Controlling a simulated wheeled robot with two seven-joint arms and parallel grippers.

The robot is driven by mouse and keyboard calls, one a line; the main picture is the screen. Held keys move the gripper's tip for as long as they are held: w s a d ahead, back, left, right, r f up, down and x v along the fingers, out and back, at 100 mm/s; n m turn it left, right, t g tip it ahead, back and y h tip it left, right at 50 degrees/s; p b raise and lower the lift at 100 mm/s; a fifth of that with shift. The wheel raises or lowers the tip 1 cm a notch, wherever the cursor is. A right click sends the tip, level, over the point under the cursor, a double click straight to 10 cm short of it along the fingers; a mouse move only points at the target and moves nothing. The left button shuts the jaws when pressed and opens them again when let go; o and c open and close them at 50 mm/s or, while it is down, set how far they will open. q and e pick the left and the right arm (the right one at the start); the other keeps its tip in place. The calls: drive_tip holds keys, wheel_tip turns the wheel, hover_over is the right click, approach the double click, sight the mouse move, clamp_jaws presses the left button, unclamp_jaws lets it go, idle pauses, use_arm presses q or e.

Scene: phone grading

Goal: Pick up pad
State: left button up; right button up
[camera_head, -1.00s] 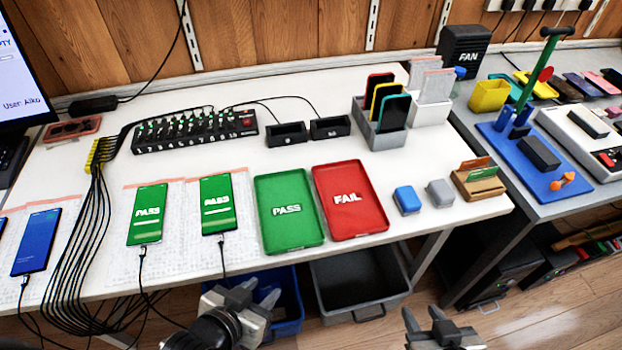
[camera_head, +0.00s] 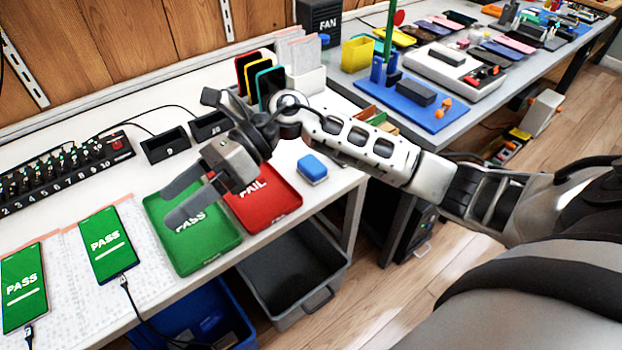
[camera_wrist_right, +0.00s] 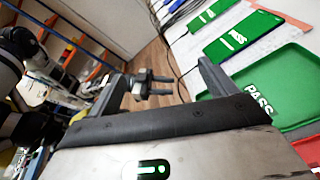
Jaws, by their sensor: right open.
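No item is labelled as a pad. A small blue block (camera_head: 312,168) with a pale base lies on the white table, right of the red FAIL tray (camera_head: 275,205). My right gripper (camera_head: 170,207) is open and empty, above the green PASS tray (camera_head: 205,250), left of the blue block. Its fingers point left, and its arm crosses above the table's right end. The grey block beside the blue one is hidden behind this arm. In the right wrist view, the open fingers show with nothing between them. A gripper-like part, probably my left gripper (camera_wrist_right: 152,85), shows beyond them.
Phones showing PASS (camera_head: 108,243) lie on the left with cables. A rack of upright coloured phones (camera_head: 262,82) stands behind my right wrist. A grey bin (camera_head: 290,280) and a blue bin (camera_head: 205,315) are below the front edge. A second table holds a blue mat (camera_head: 425,112).

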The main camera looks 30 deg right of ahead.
drive_tip(key=w+d+f+n+h+b, duration=0.1)
drive_tip(key=w+d+n+h, duration=0.1)
drive_tip(key=d+h, duration=0.3)
drive_tip(key=w+d+f+n+h+b, duration=0.1)
drive_tip(key=w+d+f+n+h, duration=0.15)
drive_tip(key=d, duration=0.45)
wheel_tip(320, 180, up, 5)
drive_tip(key=t+h, duration=0.1)
drive_tip(key=h, duration=0.6)
hover_over(312, 164)
drive_tip(key=shift+n+h, duration=0.25)
drive_tip(key=shift+n, duration=0.2)
wheel_tip(312, 164, down, 9)
drive_tip(key=shift+d+b, duration=0.1)
drive_tip(key=shift+b, duration=0.45)
drive_tip(key=shift+f, duration=3.2)
drive_tip(key=c, duration=1.1)
